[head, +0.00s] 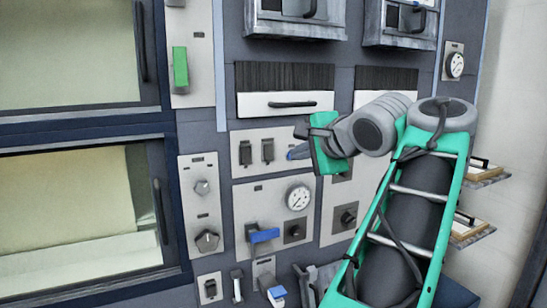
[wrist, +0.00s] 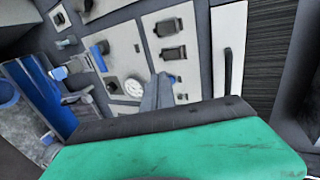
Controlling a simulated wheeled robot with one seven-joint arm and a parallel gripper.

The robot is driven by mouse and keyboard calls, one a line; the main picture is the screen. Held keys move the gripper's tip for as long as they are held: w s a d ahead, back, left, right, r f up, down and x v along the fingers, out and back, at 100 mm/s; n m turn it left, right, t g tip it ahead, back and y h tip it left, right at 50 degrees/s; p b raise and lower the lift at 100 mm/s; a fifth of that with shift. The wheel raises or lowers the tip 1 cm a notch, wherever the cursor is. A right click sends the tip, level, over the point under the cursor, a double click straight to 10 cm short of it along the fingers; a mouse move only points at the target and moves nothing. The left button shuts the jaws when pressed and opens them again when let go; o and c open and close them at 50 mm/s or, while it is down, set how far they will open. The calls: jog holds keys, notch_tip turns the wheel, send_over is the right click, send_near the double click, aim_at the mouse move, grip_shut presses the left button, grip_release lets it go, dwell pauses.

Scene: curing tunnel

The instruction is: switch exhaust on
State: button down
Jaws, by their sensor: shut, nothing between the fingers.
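My gripper (head: 297,153) is shut and empty in front of the control panel, just right of two dark rocker-type switches. In the wrist view its closed fingers (wrist: 159,90) point at the panel, close below the switches in that picture. The left switch (head: 246,153) and the right switch (head: 268,150) sit on a pale plate; they also show in the wrist view, one (wrist: 165,27) above the other (wrist: 173,53). The labels are too small to read, so I cannot tell which control is the exhaust. My gripper hides the plate's right part.
Below the switches are a white dial gauge (head: 298,197), a blue-handled lever (head: 264,236) and a dark knob (head: 347,217). A green switch (head: 180,68) is at the upper left. A drawer handle (head: 292,104) sticks out above.

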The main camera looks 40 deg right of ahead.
jog(key=shift+w+f, duration=0.1)
send_near(268, 159)
jog(key=x, duration=0.6)
jog(key=shift+w+d+f, duration=0.15)
jog(key=shift+w, duration=0.1)
